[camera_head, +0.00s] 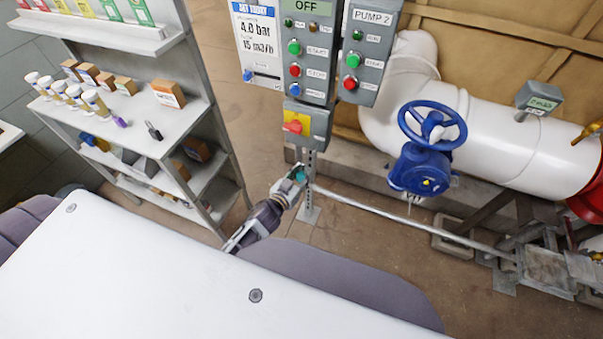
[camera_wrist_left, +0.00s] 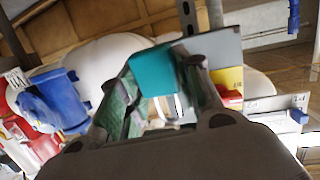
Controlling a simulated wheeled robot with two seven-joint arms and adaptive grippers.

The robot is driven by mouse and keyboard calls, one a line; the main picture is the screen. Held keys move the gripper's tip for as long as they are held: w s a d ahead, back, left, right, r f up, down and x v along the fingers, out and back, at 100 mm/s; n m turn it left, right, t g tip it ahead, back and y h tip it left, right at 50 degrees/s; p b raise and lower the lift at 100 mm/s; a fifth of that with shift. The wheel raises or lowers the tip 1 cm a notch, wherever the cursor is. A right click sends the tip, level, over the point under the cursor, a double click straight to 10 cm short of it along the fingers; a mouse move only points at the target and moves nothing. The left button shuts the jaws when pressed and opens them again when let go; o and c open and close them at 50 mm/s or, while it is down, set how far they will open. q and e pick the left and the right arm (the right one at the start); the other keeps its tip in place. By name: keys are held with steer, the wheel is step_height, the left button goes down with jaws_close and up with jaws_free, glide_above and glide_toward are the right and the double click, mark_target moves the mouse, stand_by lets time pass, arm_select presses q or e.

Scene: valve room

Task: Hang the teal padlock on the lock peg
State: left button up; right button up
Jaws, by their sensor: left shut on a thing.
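The teal padlock (camera_wrist_left: 153,72) sits between the fingers of my left gripper (camera_wrist_left: 165,90) in the left wrist view, with its block-shaped body showing. In the head view the left gripper (camera_head: 293,183) is shut on the padlock (camera_head: 298,174), only a small teal patch of which shows. The gripper is below the grey switch box (camera_head: 320,122) with its yellow plate and red handle (camera_head: 297,124), near the metal post. I cannot make out the lock peg clearly in either view. My right gripper is not in view.
Pump control panels (camera_head: 308,50) stand above the switch box, beside a white duty board (camera_head: 258,40). A blue valve handwheel (camera_head: 432,126) and white pipe (camera_head: 490,135) are to the right. A shelf (camera_head: 140,125) with bottles and boxes stands left. A thin rail (camera_head: 400,218) runs low.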

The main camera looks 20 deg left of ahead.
arm_select(q)
steer(key=shift+d, duration=0.5)
steer(key=shift+w+h, duration=0.1)
steer(key=shift+h, duration=0.2)
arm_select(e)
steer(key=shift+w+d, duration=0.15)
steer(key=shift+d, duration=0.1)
arm_select(q)
steer(key=shift+d+r, duration=0.1)
steer(key=shift+r, duration=0.05)
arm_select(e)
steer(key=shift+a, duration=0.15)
arm_select(q)
steer(key=shift+g, duration=0.3)
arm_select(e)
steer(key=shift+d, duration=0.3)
arm_select(q)
steer(key=shift+w, duration=0.2)
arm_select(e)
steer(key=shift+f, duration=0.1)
arm_select(q)
steer(key=x, duration=0.1)
steer(key=b+x, duration=0.1)
steer(key=x, duration=0.3)
steer(key=shift+w+a+r+b, duration=0.2)
steer(key=shift+a+r+b, duration=0.1)
steer(key=shift+a+r, duration=0.1)
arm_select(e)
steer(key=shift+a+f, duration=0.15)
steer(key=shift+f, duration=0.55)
